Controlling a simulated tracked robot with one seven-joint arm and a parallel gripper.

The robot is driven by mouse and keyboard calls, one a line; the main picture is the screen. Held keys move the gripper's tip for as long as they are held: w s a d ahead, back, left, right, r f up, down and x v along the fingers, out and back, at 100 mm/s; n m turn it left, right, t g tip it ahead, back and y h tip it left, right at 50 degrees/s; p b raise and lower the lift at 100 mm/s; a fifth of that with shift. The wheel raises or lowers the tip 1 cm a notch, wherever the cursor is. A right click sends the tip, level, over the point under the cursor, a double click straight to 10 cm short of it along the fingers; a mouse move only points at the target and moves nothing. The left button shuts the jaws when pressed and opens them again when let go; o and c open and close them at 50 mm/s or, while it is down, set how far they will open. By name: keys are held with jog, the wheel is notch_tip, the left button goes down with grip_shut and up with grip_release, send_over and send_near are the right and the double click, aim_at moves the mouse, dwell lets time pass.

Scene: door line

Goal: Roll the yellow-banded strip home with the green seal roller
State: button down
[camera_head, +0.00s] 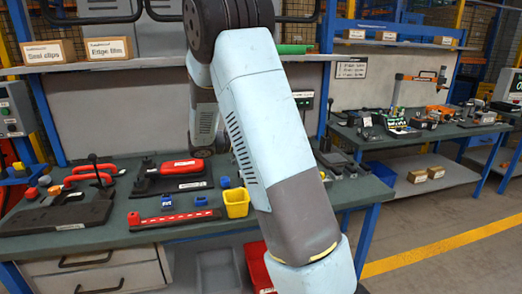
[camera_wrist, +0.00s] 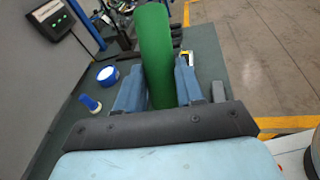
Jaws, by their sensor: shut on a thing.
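In the wrist view my gripper (camera_wrist: 158,84) is shut on the green seal roller (camera_wrist: 155,45). The green cylinder stands up between the two blue-grey fingers and reaches past them to the top of the picture. A small yellow and white piece (camera_wrist: 187,57) shows just right of the roller on the bench. I cannot tell if it is part of the yellow-banded strip. In the head view my arm crosses the middle, and its gripper is out of sight. I cannot make out the strip there.
The wrist view shows a white and blue roll (camera_wrist: 107,75) and a blue piece (camera_wrist: 90,103) left of my gripper. The head view shows a bench with a red perforated bar (camera_head: 175,219), a yellow bin (camera_head: 236,203) and a red-handled tool (camera_head: 182,167). Floor is open at right.

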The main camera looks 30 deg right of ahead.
jog(key=shift+r, duration=4.15)
